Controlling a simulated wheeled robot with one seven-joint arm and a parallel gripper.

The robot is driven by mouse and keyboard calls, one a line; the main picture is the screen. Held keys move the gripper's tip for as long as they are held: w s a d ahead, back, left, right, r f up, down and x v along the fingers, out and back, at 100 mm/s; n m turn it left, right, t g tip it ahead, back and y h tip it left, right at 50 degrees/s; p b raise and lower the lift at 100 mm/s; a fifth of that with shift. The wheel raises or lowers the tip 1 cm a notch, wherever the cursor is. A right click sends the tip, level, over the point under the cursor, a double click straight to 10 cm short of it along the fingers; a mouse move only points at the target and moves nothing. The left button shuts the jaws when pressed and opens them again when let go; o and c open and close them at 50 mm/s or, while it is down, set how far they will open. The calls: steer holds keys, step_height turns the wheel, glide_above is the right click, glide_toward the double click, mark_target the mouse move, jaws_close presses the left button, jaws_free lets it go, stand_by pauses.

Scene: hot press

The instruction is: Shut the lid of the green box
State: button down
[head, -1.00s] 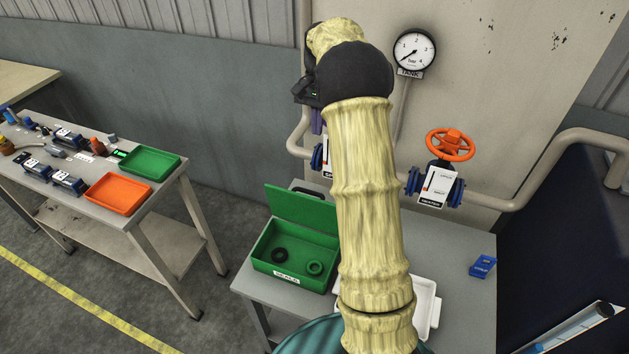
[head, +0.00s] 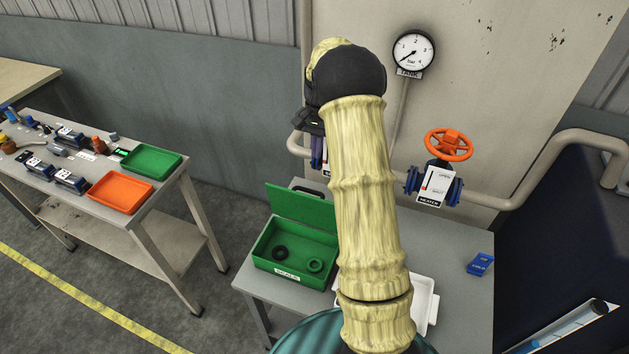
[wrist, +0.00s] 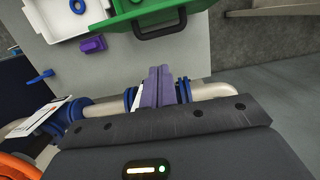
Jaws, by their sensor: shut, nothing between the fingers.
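The green box (head: 292,278) labelled SEALS stands on the grey table. Its lid (head: 302,206) is open and stands upright at the back. Two black and green rings lie inside. My gripper (wrist: 160,68) is shut and empty. In the wrist view its purple fingers point toward the table, near the dark handle (wrist: 160,24) on the green lid (wrist: 140,8), with a gap between them. In the head view the gripper (head: 318,152) is above and behind the lid, partly hidden by my arm.
A white tray (head: 428,302) stands right of the box, partly behind my arm. Pipes with an orange valve wheel (head: 449,144) run along the wall behind. A blue item (head: 480,263) lies at the table's right. A side table with an orange tray (head: 120,192) is at left.

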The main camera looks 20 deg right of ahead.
mark_target(308, 204)
step_height(308, 204, down, 12)
steer(key=s+a+p, duration=0.1)
steer(key=p, duration=0.2)
steer(key=shift+s, duration=0.15)
steer(key=shift+f, duration=0.1)
